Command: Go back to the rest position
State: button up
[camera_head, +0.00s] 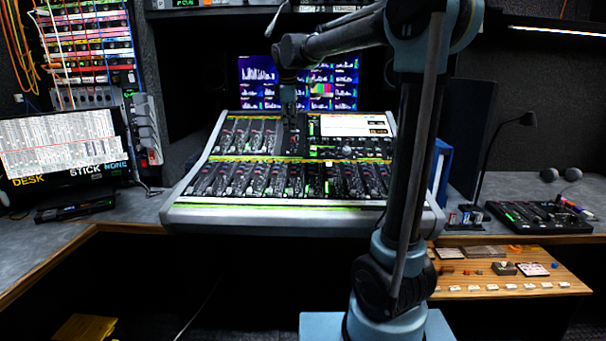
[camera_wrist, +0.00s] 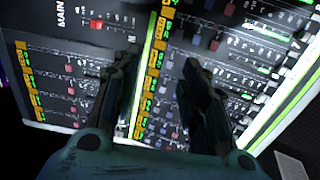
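My arm rises on the right of the head view and reaches left over the mixing console (camera_head: 300,215). My gripper (camera_head: 291,112) hangs down over the upper middle of the console, in front of the screen. In the wrist view my gripper (camera_wrist: 161,68) shows two dark fingers spread apart, with nothing between them. Rows of faders, small coloured buttons and a "MAIN" label on the console panel (camera_wrist: 60,65) lie beneath the fingers. Whether the fingertips touch the panel cannot be told.
A lit screen (camera_head: 255,75) stands behind the console. A monitor (camera_head: 60,145) is on the left desk. On the right are a gooseneck lamp (camera_head: 490,145), a small black controller (camera_head: 535,217) and a wooden shelf (camera_head: 510,280) with small items.

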jog(key=s+d+f+m, duration=0.4)
jog(key=s+d+f, duration=0.2)
jog(key=s, duration=0.4)
jog(key=s+d+f+m+g, duration=0.1)
jog(key=s+d+f+m, duration=0.3)
jog(key=s+d, duration=0.4)
jog(key=s+d+f+m, duration=0.4)
jog(key=s+d+f, duration=0.3)
jog(key=s, duration=0.4)
jog(key=shift+s+d+f+m+g, duration=0.3)
jog(key=shift+s+d+g, duration=0.05)
jog(key=shift+s+g, duration=0.05)
jog(key=s+d+f+m, duration=0.2)
jog(key=s+f+m, duration=0.2)
jog(key=s+f, duration=0.6)
jog(key=shift+s+d+f+m+g, duration=0.15)
jog(key=shift+s+f+m+g, duration=0.2)
jog(key=shift+f, duration=0.2)
jog(key=shift+w, duration=0.1)
jog(key=shift+w+f, duration=0.2)
jog(key=shift+w, duration=0.25)
